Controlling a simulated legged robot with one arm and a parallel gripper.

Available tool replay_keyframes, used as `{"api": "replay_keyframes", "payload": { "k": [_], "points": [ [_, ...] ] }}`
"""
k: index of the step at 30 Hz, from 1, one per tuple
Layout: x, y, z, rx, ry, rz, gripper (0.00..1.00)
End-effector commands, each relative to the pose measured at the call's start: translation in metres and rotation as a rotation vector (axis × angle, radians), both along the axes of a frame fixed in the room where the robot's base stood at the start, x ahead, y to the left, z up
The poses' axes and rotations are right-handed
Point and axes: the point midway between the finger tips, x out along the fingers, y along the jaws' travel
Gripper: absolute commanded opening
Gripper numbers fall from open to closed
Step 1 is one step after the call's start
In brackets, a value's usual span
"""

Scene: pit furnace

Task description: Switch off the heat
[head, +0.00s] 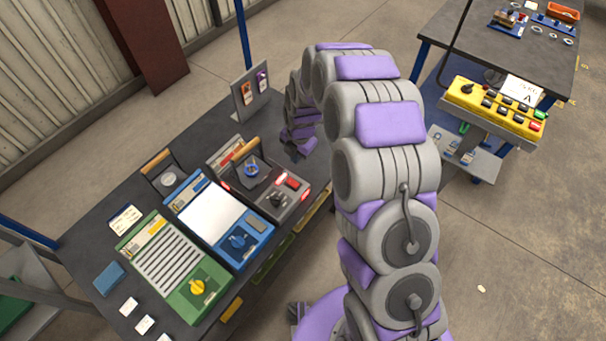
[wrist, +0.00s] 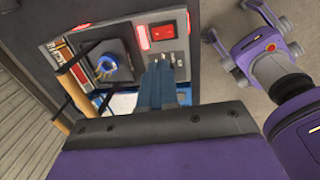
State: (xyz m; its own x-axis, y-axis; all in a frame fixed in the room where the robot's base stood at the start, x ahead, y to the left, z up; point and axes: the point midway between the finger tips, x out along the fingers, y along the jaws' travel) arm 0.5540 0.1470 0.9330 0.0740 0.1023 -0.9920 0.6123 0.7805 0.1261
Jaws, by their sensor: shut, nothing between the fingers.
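A grey unit (head: 262,207) with red glowing strips stands at the right end of a row of units on the dark bench. In the wrist view the red switch (wrist: 162,31) is just beyond my gripper (wrist: 166,66), whose fingers are shut and empty. The fingers point at the unit's panel and hide part of it. I cannot tell whether they touch it. The knob is not clear in the wrist view. In the head view my arm reaches over the bench's right side.
A dark plate with a wooden handle (head: 245,149) and blue ring rises from the grey unit. A blue unit (head: 217,222) and green unit (head: 171,267) stand to its left. A yellow control box (head: 495,108) stands right of my arm.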

Motion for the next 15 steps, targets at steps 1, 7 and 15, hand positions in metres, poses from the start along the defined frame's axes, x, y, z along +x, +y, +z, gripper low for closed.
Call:
{"api": "replay_keyframes", "payload": {
  "k": [1,7,15],
  "points": [
    [0.0,0.003,0.0,-0.002,0.0,0.003,0.0],
    [0.0,0.006,-0.001,-0.007,0.0,0.003,0.0],
    [0.001,0.006,-0.018,-0.005,0.001,0.002,0.0]
  ]
}}
